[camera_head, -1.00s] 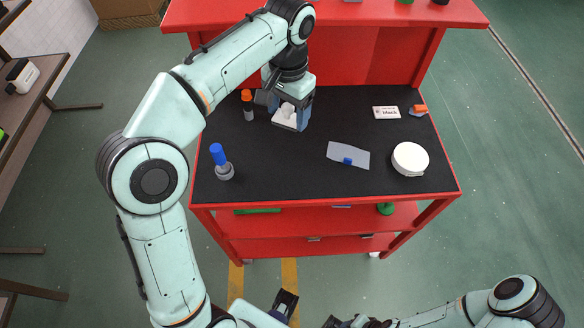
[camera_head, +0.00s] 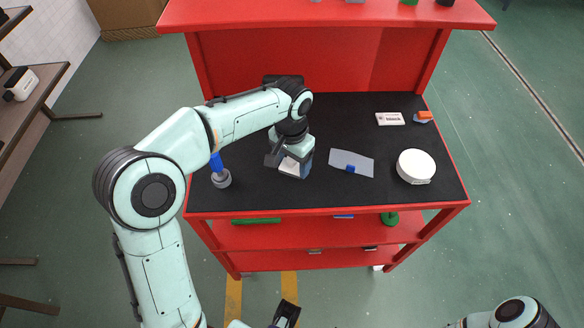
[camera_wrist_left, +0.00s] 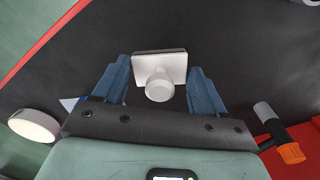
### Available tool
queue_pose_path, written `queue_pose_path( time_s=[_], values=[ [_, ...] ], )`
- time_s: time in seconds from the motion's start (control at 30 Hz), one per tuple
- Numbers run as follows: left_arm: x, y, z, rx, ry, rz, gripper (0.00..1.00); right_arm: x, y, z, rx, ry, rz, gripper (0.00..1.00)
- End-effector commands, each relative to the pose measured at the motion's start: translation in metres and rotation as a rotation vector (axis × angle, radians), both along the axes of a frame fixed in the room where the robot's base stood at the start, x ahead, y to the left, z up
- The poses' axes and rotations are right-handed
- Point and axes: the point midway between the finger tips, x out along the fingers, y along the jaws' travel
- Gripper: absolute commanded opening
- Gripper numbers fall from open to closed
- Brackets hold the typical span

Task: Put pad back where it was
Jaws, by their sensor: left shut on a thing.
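The pad looks like a pale grey square plate with a round knob; in the left wrist view the pad (camera_wrist_left: 160,62) sits between the two blue fingers. My left gripper (camera_wrist_left: 160,85) is shut on it. In the head view the left gripper (camera_head: 293,163) is over the middle-left of the black worktop, and the white pad (camera_head: 289,166) shows partly between its fingers. I cannot tell whether the pad touches the worktop. A dark part of what seems to be my right gripper (camera_head: 287,313) shows at the bottom edge; its fingers are mostly cut off.
A blue-handled tool (camera_head: 221,178) stands left of the left gripper. A grey sheet with a blue piece (camera_head: 351,163) and a white disc (camera_head: 416,166) lie to the right. A white label (camera_head: 390,118) and an orange-blue item (camera_head: 424,117) are behind.

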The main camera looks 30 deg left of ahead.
Motion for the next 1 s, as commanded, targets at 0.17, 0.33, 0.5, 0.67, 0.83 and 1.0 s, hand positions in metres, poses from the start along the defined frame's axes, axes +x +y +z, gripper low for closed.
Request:
queue_pose_path(
  time_s=[0.17, 0.33, 0.5, 0.67, 0.83, 1.0],
  values=[
    [0.0, 0.0, -0.027, 0.0, 0.003, 0.0, 0.47, 0.0, 0.0, -0.005, -0.001, -0.002, -0.001, 0.31],
    [0.0, 0.0, -0.029, 0.0, 0.0, 0.0, 0.47, 0.0, 0.0, -0.004, -0.001, -0.002, -0.001, 0.31],
    [0.0, 0.0, -0.029, 0.0, 0.002, 0.0, 0.97, 0.0, 0.0, -0.004, -0.001, -0.002, -0.001, 0.31],
    [0.0, 0.0, -0.029, 0.0, 0.001, 0.0, 0.98, 0.0, 0.0, -0.004, -0.001, -0.002, -0.001, 0.31],
    [0.0, 0.0, -0.027, 0.0, 0.001, 0.0, 0.98, 0.0, 0.0, -0.004, -0.001, -0.002, -0.001, 0.31],
    [0.0, 0.0, -0.006, 0.0, -0.003, -0.001, 0.98, 0.0, 0.0, 0.0, 0.0, -0.001, 0.0, 0.31]
  ],
)
